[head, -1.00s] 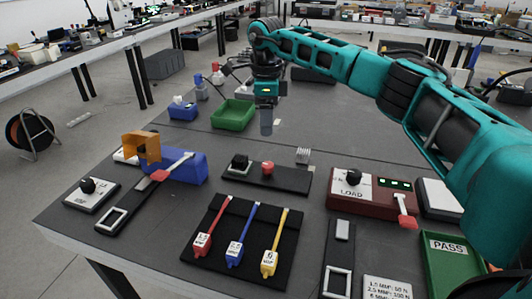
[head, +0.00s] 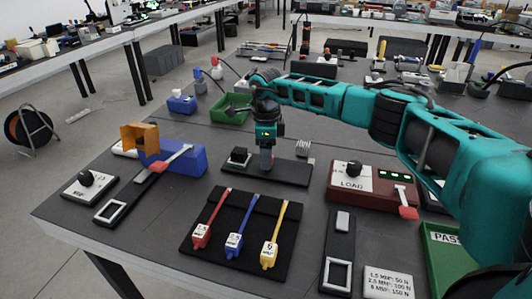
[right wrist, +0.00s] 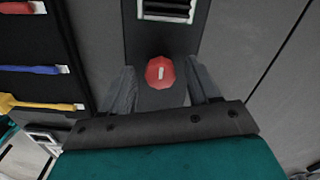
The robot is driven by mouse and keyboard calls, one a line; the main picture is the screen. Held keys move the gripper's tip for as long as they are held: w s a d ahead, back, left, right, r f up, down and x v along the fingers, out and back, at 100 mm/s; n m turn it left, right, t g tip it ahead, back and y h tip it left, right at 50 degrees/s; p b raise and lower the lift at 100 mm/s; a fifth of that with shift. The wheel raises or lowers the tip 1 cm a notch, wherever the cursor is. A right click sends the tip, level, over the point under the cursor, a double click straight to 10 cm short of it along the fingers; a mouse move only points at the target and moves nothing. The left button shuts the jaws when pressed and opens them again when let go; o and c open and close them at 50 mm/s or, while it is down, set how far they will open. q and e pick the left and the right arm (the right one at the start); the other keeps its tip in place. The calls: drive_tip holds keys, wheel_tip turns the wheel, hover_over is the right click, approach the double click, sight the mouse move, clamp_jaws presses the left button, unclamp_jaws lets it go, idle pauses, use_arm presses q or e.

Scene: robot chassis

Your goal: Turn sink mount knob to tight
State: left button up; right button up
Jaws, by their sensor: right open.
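A red knob (right wrist: 160,72) with a short white mark sits on a black plate (head: 290,175) in the middle of the bench. I take it for the sink mount knob. In the right wrist view the white mark runs roughly up and down. My right gripper (head: 266,165) is above the plate, pointing down. In the right wrist view its open fingers (right wrist: 163,90) stand on either side of the knob, apart from it. The gripper hides the knob in the head view. A black block with a white edge (head: 240,157) is on the plate's left end. My left gripper is out of view.
A black mat (head: 205,240) with red, blue and yellow tools lies in front. A dark red LOAD box (head: 335,196) is to the right, a blue block (head: 190,160) to the left, a green bin (head: 228,108) behind.

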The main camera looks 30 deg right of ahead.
drive_tip(key=c, duration=1)
drive_tip(key=shift+c, duration=0.2)
